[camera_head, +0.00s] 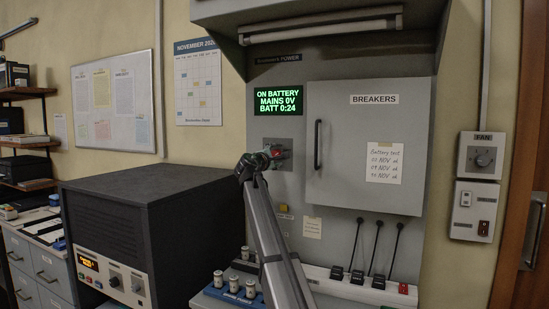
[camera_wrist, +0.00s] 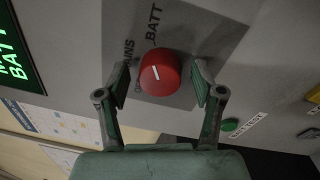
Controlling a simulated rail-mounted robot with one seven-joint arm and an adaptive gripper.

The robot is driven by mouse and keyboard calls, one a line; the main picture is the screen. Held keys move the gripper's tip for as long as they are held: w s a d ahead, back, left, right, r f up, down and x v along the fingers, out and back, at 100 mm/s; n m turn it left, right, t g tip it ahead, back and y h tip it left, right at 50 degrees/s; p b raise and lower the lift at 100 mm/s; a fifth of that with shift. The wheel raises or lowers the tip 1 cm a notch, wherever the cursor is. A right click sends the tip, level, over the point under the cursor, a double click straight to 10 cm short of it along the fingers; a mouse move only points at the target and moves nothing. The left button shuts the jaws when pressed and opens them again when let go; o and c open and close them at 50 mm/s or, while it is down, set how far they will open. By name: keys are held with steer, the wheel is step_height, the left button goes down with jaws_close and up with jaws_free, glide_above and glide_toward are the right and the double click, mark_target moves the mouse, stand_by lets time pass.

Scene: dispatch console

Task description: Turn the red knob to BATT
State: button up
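The red knob (camera_wrist: 160,72) is round, with a white pointer line, on a grey wall panel. In the wrist view the pointer tilts toward the upper left. The label BATT (camera_wrist: 154,22) is above the knob and the partly hidden label MAINS (camera_wrist: 128,50) is at its upper left. My gripper (camera_wrist: 162,80) is open, with one finger on each side of the knob and a visible gap on both sides. In the head view my gripper (camera_head: 262,164) is at the panel, partly covering the red knob (camera_head: 277,151).
A green display (camera_head: 279,101) above the knob reads ON BATTERY, MAINS 0V, BATT 0:24. The breaker door (camera_head: 345,165) with its handle (camera_head: 318,145) is close on the right. A dark equipment box (camera_head: 150,195) stands at the left. A green button (camera_wrist: 230,125) is near my right finger.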

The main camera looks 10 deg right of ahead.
steer(key=v, duration=1.2)
stand_by(0.3)
